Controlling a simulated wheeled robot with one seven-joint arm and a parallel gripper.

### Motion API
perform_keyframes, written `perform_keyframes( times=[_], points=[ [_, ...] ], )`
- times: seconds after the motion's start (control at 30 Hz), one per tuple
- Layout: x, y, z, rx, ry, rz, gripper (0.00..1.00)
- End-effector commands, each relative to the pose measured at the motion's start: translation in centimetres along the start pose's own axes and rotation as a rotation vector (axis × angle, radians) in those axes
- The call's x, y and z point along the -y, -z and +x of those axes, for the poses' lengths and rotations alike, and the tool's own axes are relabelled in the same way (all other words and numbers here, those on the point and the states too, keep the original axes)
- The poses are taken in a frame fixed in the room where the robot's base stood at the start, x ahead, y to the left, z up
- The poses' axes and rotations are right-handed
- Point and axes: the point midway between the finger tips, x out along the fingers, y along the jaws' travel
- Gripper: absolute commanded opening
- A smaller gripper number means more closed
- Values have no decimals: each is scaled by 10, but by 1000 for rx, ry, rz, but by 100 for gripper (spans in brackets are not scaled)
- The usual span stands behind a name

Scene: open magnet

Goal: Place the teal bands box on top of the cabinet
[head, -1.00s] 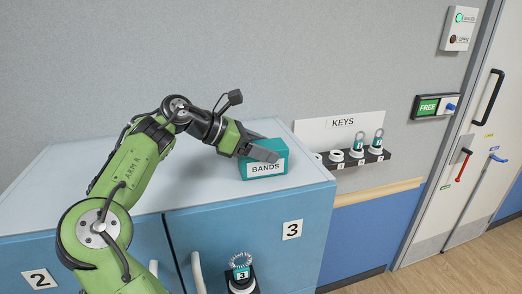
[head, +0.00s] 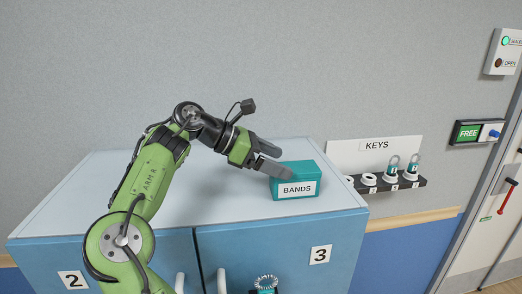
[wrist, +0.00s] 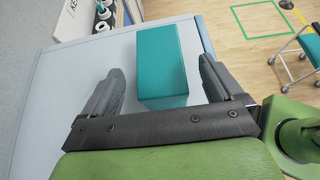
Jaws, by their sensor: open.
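The teal bands box (head: 296,187) sits on the right part of the cabinet (head: 150,195) top, its BANDS label facing front. It also shows in the wrist view (wrist: 161,65), resting on the pale cabinet top. My gripper (head: 277,161) is open and just left of the box in the head view. In the wrist view my gripper (wrist: 160,85) has its two dark fingers apart, with the near end of the box between them. A gap shows on each side of the box, so neither finger appears to touch it.
A KEYS rack (head: 395,182) with several key holders is on the wall to the right of the cabinet. Doors 2 and 3 are at the cabinet front. The cabinet top to the left is clear.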

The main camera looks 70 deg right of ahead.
Motion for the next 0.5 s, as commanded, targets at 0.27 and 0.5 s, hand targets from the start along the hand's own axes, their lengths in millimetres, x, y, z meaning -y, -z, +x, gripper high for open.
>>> perform_keyframes(
  times=[0.27,0.5],
  points=[
    [-1,-3,-60,1,-2,1,93],
    [0,-1,-67,0,2,1,93]
  ],
)
